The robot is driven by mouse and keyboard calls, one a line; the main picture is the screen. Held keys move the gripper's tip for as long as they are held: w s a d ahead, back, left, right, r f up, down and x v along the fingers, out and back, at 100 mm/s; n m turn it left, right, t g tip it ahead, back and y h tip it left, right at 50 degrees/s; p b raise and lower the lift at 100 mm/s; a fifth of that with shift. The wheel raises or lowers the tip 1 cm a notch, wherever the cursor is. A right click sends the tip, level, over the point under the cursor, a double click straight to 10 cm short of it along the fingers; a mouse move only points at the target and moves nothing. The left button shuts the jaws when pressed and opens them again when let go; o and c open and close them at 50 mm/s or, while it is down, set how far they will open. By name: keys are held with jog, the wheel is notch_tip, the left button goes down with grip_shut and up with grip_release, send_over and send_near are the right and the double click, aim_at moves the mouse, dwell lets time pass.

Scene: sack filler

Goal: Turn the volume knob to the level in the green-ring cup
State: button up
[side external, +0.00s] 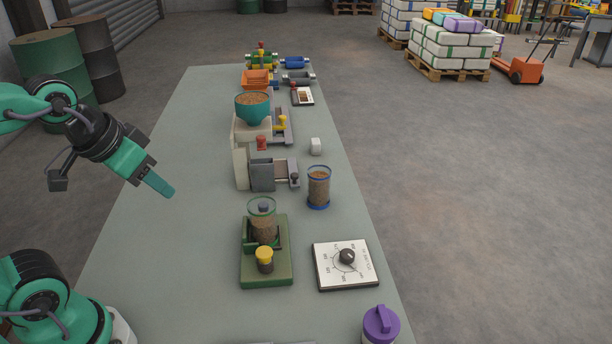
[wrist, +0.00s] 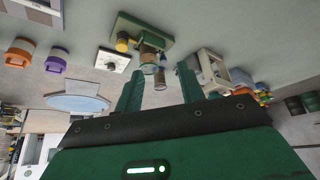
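The volume knob (side external: 347,257) is black and sits on a white square dial plate (side external: 325,277) with printed marks, near the table's right edge. The dial plate also shows in the wrist view (wrist: 112,62). A clear green-ring cup (side external: 262,228) with brown grain stands on a green base (side external: 266,281); its exact fill level is hard to read. A blue-ring cup (side external: 319,187) with grain stands further back. My gripper (side external: 160,184) is above the table's left part, well away from the knob. In the wrist view its two fingers (wrist: 160,72) are apart with nothing held between them.
A purple-lidded jar (side external: 381,326) stands in front of the dial. A grey clamp-like device (side external: 263,174), a small white block (side external: 316,146) and a teal grain hopper (side external: 252,107) stand further back. The table's left side (side external: 155,240) is clear.

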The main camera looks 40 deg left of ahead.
jog(key=shift+o, duration=1)
jog(key=shift+w+d+r, duration=0.1)
jog(key=shift+w, duration=0.15)
jog(key=w+d+f+n+g, duration=0.1)
jog(key=w+d+n+g, duration=0.15)
jog(key=w+d, duration=0.4)
jog(key=w+d+n+g, duration=0.1)
jog(key=w+d+n, duration=0.25)
jog(key=w, duration=0.55)
jog(key=w+d+f+n, duration=0.2)
jog(key=w+d+f, duration=0.1)
jog(key=d+f, duration=0.1)
jog(key=w+d+f+n+g, duration=0.1)
jog(key=w+d+f+n, duration=0.1)
jog(key=w+d+f, duration=0.1)
jog(key=w+d+f+n+g, duration=0.1)
jog(key=w+d+f+n, duration=0.2)
jog(key=d+f, duration=0.2)
jog(key=shift+w+d+f, duration=0.1)
jog(key=shift+d+f, duration=0.1)
jog(key=shift+f, duration=0.3)
jog(key=shift+w+d+f, duration=0.1)
jog(key=shift+d+f, duration=0.25)
jog(key=shift+f, duration=0.05)
jog(key=shift+f, duration=0.1)
